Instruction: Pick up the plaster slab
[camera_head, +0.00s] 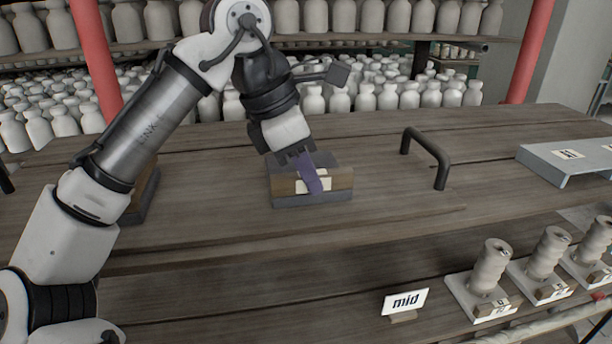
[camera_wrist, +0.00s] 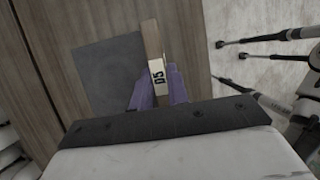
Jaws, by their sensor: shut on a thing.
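The plaster slab (camera_head: 312,200) appears as a grey slab with a wooden block along it that bears a white label. It sits on the wooden table near the middle of the head view. In the wrist view the dark grey slab (camera_wrist: 103,75) lies left of the wooden block (camera_wrist: 152,38), whose label reads D5. My gripper (camera_head: 312,183) reaches down from above, with one purple finger across the label. In the wrist view its purple fingers (camera_wrist: 158,88) are either side of the labelled block, shut on it. The far finger is hidden in the head view.
A dark arched handle (camera_head: 428,157) stands to the right on the table, and a grey raised tray (camera_head: 560,165) further right. A "mid" sign (camera_head: 405,301) and several ridged clay pieces (camera_head: 490,268) stand at the front right. White bottles (camera_head: 430,95) fill the shelves behind.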

